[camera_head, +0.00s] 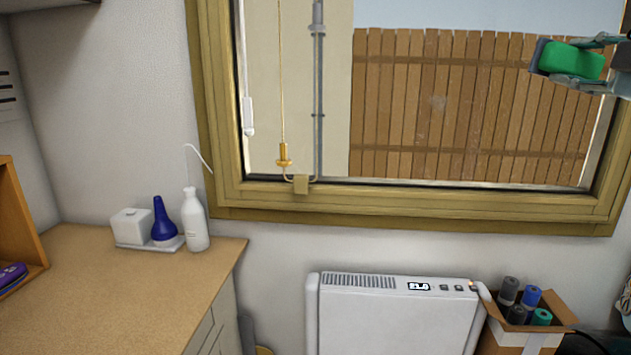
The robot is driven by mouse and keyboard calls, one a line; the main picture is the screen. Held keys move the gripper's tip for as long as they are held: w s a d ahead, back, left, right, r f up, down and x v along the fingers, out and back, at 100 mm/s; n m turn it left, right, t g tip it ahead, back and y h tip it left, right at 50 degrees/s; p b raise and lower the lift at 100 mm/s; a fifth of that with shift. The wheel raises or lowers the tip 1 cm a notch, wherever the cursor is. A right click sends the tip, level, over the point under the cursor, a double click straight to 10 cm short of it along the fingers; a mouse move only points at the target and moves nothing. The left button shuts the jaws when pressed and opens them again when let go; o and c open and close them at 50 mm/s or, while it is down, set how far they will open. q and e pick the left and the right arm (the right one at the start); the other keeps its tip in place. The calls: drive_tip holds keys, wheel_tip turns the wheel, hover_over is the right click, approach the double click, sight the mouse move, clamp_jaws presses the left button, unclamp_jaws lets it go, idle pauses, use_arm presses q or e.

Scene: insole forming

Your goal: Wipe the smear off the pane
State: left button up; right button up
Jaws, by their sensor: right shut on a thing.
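The window pane (400,75) is at the upper middle and right, in a yellowish wooden frame (420,198). A faint whitish smear (437,103) shows on the pane in front of the fence boards, right of the pane's middle. My right gripper (582,62) comes in from the right edge at the upper right. It is shut on a green sponge-like block (570,59) with a dark side at its left end. The block is to the right of the smear and higher. I cannot tell whether it touches the glass. My left gripper is not in view.
A pull cord with a brass end (283,155) hangs at the pane's left. A white heater (400,310) stands below the window, beside a cardboard box (515,340) of rolls. A white bottle (195,220) and a blue bottle (162,222) stand on the wooden counter (110,300).

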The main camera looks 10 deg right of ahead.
drive_tip(key=a+r+n+y, duration=0.2)
drive_tip(key=a+r, duration=0.1)
drive_tip(key=a, duration=0.6)
drive_tip(key=w+a+f+n+y+p, duration=0.25)
drive_tip(key=a+f+y, duration=0.35)
drive_tip(key=a+f, duration=0.7)
drive_tip(key=s+a+f+n+y, duration=0.1)
drive_tip(key=s+a+f, duration=0.2)
drive_tip(key=f, duration=0.7)
drive_tip(key=s+a+f+n+g+y+p, duration=0.1)
drive_tip(key=s+f, duration=0.3)
drive_tip(key=f, duration=0.6)
drive_tip(key=s+a+f+n+y+p, duration=0.1)
drive_tip(key=s+a+f, duration=0.3)
drive_tip(key=f, duration=0.6)
drive_tip(key=shift+s+a+f+g+y, duration=0.3)
drive_tip(key=shift+a+f+g+y, duration=0.1)
drive_tip(key=shift+y, duration=0.1)
drive_tip(key=shift+n, duration=0.35)
